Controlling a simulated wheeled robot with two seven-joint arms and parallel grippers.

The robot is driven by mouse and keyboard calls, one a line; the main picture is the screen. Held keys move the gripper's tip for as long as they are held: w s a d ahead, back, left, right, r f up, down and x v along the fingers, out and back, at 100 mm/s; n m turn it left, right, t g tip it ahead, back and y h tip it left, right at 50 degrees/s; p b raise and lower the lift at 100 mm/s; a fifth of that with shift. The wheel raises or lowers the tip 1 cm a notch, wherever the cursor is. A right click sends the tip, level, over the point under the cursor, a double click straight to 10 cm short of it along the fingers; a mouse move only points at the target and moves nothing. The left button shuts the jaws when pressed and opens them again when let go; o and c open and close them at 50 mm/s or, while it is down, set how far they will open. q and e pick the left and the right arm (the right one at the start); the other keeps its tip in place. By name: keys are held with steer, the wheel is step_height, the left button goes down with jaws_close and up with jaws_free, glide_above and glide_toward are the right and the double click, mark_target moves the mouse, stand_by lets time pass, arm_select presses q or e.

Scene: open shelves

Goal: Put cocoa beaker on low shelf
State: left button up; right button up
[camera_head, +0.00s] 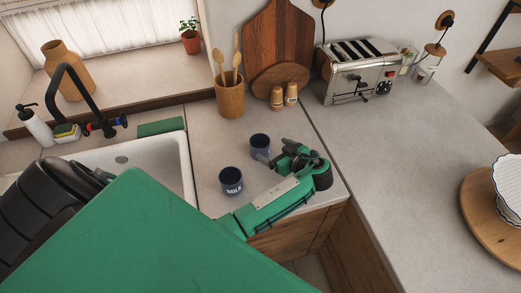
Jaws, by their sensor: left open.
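A dark blue beaker (260,141) stands upright on the grey counter (210,140), close to my left gripper; no label shows on it, so I cannot tell if it is the cocoa beaker. A second dark blue beaker, the milk beaker (231,181), stands nearer and to the left, with white "MILK" lettering. My green left arm reaches over the counter. My left gripper (272,155) is open, with its fingertips beside the unlabelled beaker; I cannot tell whether they touch it. My right gripper is not in view. I cannot identify the low shelf; wooden shelf boards (501,66) show at the right edge.
A wooden utensil pot (230,98), two wooden shakers (284,96), cutting boards (278,40) and a toaster (358,75) stand behind. The right counter is clear up to a round wooden board (478,222).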

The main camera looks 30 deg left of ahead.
mark_target(255, 139)
arm_select(q)
steer(key=b+x, duration=0.1)
steer(key=x, duration=0.9)
steer(key=shift+s+a, duration=0.15)
steer(key=shift+a, duration=0.05)
steer(key=c, duration=1.3)
steer(key=shift+r, duration=0.15)
